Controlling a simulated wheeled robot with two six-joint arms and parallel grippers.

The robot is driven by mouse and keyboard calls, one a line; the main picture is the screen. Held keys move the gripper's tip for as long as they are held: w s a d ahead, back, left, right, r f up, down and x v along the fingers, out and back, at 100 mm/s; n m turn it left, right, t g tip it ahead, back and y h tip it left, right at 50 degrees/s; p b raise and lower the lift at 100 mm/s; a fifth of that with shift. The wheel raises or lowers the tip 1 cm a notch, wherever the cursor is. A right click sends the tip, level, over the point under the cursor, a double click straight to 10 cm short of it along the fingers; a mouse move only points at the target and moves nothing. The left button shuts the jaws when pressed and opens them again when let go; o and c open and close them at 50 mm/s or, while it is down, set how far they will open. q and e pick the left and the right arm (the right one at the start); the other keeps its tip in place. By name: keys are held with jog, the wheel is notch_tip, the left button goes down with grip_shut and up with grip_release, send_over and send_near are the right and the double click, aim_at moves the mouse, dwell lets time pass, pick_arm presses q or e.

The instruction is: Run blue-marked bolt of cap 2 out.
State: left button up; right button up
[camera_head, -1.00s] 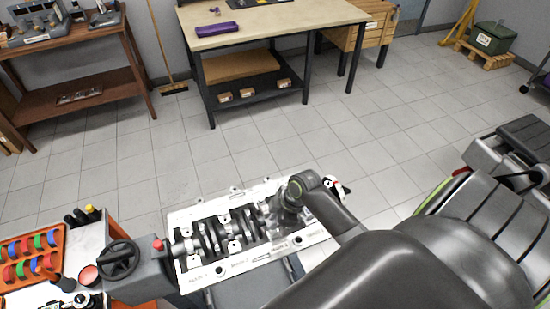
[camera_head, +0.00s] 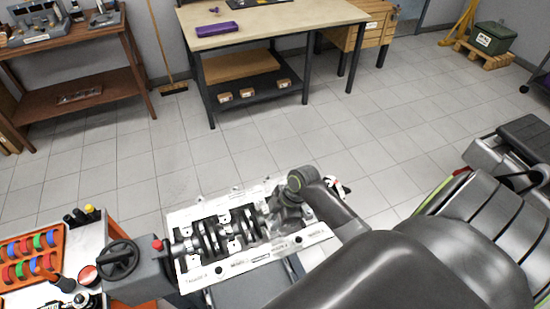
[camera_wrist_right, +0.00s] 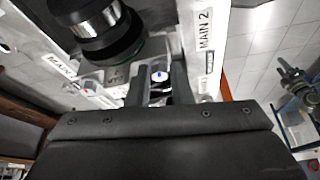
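The blue-marked bolt (camera_wrist_right: 160,76) shows in the right wrist view as a pale head with a small blue dot. It sits between the two dark fingers of my right gripper (camera_wrist_right: 161,90), close to both; I cannot tell whether they press on it. A MAIN 2 label (camera_wrist_right: 204,30) is on the pale block edge beside it. In the head view, the engine block (camera_head: 215,272) lies on its stand with the crankshaft (camera_head: 208,240) and caps exposed. My right wrist is over its right part and hides the bolt there. My left gripper is not in view.
A handwheel (camera_head: 118,260) and a red knob (camera_head: 157,244) are at the block's left end. An orange tray (camera_head: 32,258) of coloured rings is on a cart at far left. A workbench (camera_head: 270,22) stands at the back, with clear floor before it.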

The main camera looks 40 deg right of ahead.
jog(key=shift+o, duration=0.3)
jog(key=shift+w, duration=0.2)
jog(key=b+v, duration=0.2)
jog(key=v, duration=1.5)
jog(key=shift+d+b, duration=0.2)
jog(key=shift+b, duration=0.15)
jog(key=shift+s+r, duration=0.1)
